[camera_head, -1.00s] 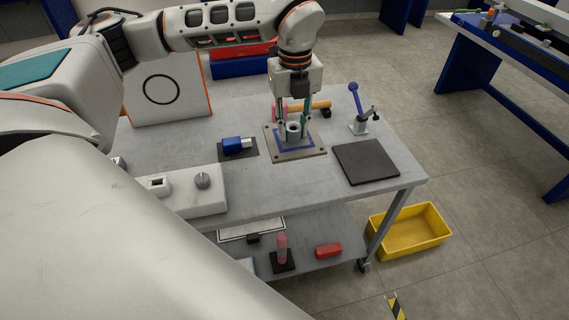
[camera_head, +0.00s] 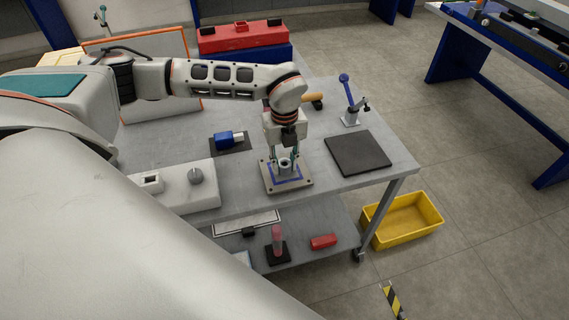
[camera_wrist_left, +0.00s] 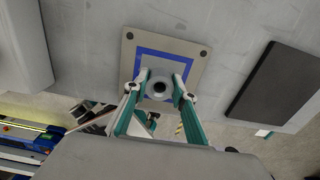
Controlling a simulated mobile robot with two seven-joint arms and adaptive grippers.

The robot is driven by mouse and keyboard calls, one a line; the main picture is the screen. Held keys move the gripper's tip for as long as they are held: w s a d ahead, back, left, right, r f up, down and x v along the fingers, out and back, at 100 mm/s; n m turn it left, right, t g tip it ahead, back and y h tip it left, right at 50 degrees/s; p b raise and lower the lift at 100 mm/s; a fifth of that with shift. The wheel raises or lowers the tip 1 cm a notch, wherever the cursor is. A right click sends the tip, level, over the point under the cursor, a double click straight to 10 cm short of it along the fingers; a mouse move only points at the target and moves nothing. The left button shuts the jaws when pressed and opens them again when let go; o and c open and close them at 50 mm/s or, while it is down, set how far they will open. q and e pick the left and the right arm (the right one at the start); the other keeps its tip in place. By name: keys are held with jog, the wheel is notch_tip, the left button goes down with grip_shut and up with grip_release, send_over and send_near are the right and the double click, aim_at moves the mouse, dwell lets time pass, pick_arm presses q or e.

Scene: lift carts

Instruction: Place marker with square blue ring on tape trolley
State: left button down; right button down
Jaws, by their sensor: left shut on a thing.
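The marker is a square beige plate with a blue square ring (camera_head: 303,184) and a round grey post in its middle. It sits at the near side of the grey worktop and also shows in the left wrist view (camera_wrist_left: 197,50). My left gripper (camera_head: 285,160) points down with its fingers shut on the post. In the left wrist view its fingers (camera_wrist_left: 160,88) stand on both sides of the post. I cannot tell whether the plate touches the worktop. I cannot tell which thing is the tape trolley. My right gripper is not in view.
The grey cart (camera_head: 400,170) also bears a dark square pad (camera_head: 357,153), a blue part (camera_head: 224,139), a white box (camera_head: 190,190) and a blue-handled clamp (camera_head: 350,115). A yellow bin (camera_head: 402,222) stands on the floor at right. Open floor lies beyond it.

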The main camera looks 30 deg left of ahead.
pick_arm(q)
jog(key=shift+f, duration=0.2)
jog(key=shift+f, duration=0.2)
jog(key=c, duration=1.7)
grip_release()
